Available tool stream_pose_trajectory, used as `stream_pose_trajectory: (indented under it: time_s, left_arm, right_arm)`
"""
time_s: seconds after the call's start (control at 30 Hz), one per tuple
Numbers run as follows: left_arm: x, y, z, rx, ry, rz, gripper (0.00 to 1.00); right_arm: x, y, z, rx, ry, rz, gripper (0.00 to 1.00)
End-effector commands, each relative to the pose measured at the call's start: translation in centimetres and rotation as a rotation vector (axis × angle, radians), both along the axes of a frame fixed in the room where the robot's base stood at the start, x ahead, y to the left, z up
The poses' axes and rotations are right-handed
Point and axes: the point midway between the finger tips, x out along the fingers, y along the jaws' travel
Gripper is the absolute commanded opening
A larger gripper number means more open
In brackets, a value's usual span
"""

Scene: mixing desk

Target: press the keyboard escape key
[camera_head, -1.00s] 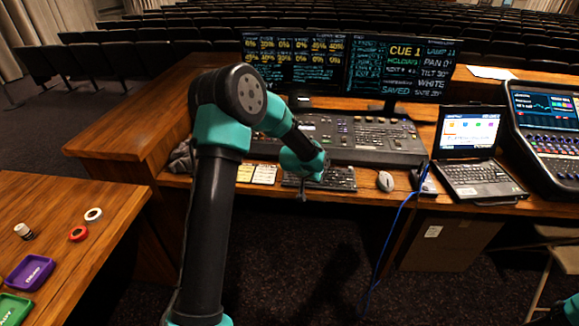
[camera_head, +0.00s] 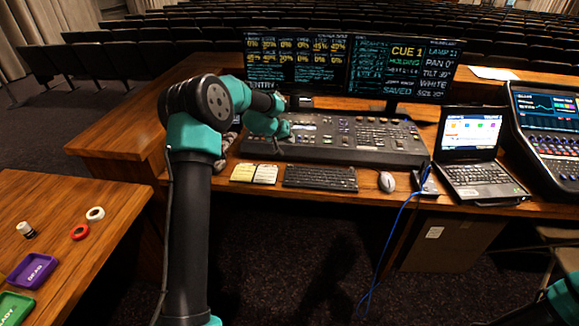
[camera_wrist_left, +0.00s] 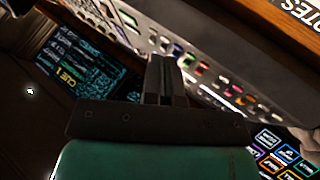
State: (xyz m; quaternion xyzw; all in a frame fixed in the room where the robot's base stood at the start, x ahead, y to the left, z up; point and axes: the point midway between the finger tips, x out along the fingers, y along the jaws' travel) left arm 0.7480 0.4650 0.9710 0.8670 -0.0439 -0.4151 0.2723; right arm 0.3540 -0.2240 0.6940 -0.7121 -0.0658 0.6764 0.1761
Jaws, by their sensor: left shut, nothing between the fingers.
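The black keyboard (camera_head: 320,178) lies flat on the desk in front of the mixing console. Its escape key is too small to pick out. My left gripper (camera_head: 277,148) is above the front left part of the console, up and left of the keyboard in the picture and apart from it. In the left wrist view my left gripper's dark fingers (camera_wrist_left: 165,80) are together with nothing between them. My right gripper is not in view; only a bit of my right arm shows at the lower right corner.
The console (camera_head: 345,140) stands behind the keyboard. Yellow and white note pads (camera_head: 255,173) lie left of the keyboard, a mouse (camera_head: 387,181) right of it. A laptop (camera_head: 472,160) and a blue cable (camera_head: 392,225) are further right. Two monitors (camera_head: 402,68) stand behind.

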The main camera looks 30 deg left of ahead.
Motion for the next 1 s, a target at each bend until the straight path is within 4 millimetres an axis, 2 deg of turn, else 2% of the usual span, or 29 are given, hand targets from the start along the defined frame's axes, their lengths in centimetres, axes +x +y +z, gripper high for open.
stream_pose_trajectory:
  time_s: [0.17, 0.37, 1.0]
  left_arm:
    - [0.0, 0.0, -0.2, 0.001, 0.001, 0.0, 0.0]
    - [0.0, 0.0, -1.4, 0.001, 0.003, 0.0, 0.0]
    - [0.0, 0.0, -8.2, 0.001, 0.002, 0.001, 0.0]
  right_arm:
    - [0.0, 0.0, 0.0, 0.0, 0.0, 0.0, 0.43]
    - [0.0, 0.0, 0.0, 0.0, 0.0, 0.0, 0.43]
    - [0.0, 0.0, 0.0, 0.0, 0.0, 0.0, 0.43]
